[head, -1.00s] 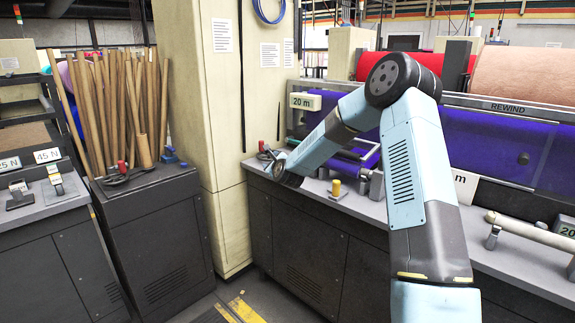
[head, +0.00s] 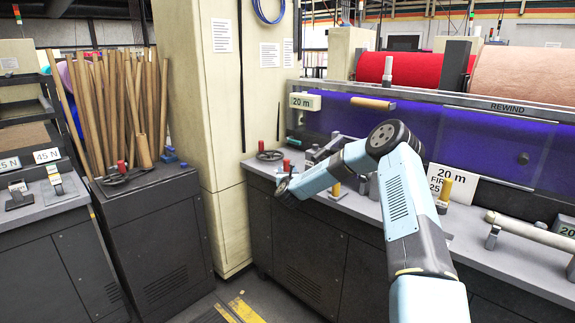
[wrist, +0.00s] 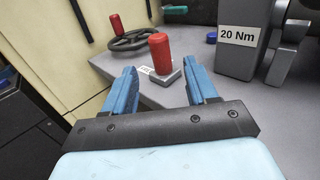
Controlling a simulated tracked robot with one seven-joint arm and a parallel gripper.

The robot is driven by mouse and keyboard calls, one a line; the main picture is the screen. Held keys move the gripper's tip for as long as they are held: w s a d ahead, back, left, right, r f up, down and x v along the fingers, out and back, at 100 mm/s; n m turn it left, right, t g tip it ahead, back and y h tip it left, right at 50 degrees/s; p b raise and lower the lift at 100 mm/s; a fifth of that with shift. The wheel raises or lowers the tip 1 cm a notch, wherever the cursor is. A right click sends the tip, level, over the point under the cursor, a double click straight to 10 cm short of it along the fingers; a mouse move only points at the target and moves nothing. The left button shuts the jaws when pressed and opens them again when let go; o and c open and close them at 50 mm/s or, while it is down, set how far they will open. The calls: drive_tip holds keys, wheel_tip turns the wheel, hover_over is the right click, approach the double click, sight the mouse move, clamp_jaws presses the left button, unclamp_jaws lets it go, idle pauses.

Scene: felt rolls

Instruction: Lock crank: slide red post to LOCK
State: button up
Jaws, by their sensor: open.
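A red post (wrist: 159,53) stands upright on a small grey base with a white label, whose lettering is too small to read. In the wrist view it shows in the gap between the fingertips of my gripper (wrist: 161,72), with space on both sides. My gripper is open and holds nothing. In the head view my gripper (head: 282,188) is low at the front edge of the grey bench, just in front of the red post (head: 286,165). I cannot tell whether the post is between the fingers or just beyond them.
A dark handwheel (wrist: 140,39) with a red knob (wrist: 116,23) lies behind the post. A grey block marked 20 Nm (wrist: 240,45) stands to the right. A cream column (head: 205,110) rises left of the bench. Yellow posts (head: 445,188) stand further right.

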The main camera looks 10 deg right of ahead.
sight(287, 165)
drive_tip(key=w, duration=0.3)
drive_tip(key=w+d, duration=0.1)
drive_tip(key=w, duration=0.5)
drive_tip(key=shift+w+d, duration=0.2)
drive_tip(key=shift+w, duration=0.2)
drive_tip(key=shift+c, duration=0.5)
clamp_jaws()
